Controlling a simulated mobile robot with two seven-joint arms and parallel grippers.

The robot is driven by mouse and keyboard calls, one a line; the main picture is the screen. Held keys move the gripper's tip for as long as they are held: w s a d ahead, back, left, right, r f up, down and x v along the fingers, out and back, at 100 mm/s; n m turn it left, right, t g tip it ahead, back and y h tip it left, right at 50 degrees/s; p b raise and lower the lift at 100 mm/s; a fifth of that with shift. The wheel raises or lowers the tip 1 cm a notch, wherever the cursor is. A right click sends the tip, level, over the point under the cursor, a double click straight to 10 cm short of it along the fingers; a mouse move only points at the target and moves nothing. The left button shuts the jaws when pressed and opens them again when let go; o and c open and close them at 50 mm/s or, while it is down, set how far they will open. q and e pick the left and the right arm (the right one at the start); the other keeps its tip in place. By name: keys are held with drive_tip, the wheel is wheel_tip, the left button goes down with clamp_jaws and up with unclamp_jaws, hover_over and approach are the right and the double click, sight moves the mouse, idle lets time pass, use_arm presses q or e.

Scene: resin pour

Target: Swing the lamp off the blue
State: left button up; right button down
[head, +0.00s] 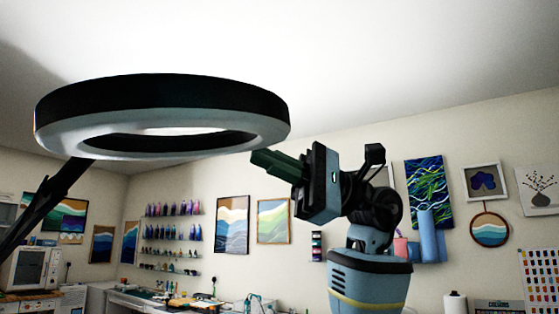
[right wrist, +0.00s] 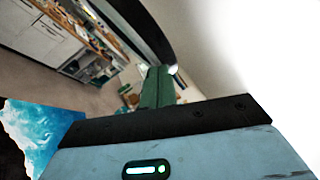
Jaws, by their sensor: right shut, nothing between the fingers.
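The lamp is a black and grey ring (head: 160,95) at the upper left of the head view, with a dark arm (head: 50,200) running down to the left. In the right wrist view its dark curved band (right wrist: 143,28) passes near my fingertips. My right gripper (head: 268,160) is shut and empty, its green fingers pointing left just under the ring's right edge. I cannot tell whether they touch it. The fingers also show in the right wrist view (right wrist: 157,88). A blue and white swirled surface (right wrist: 42,130), likely the blue, shows at its lower left. My left gripper is out of view.
A back bench (head: 135,300) carries tools, with shelves of bottles (head: 175,208) above it. Paintings (head: 232,224) hang on the walls. A white oven-like box (head: 30,268) stands at the left. The air right of the ring, above my right arm, looks clear.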

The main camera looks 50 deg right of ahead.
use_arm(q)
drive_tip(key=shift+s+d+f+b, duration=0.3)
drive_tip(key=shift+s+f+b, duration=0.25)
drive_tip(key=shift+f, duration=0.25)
use_arm(e)
drive_tip(key=v, duration=0.8)
drive_tip(key=shift+w+d, duration=0.25)
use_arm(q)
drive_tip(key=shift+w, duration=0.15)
use_arm(e)
drive_tip(key=shift+f, duration=0.1)
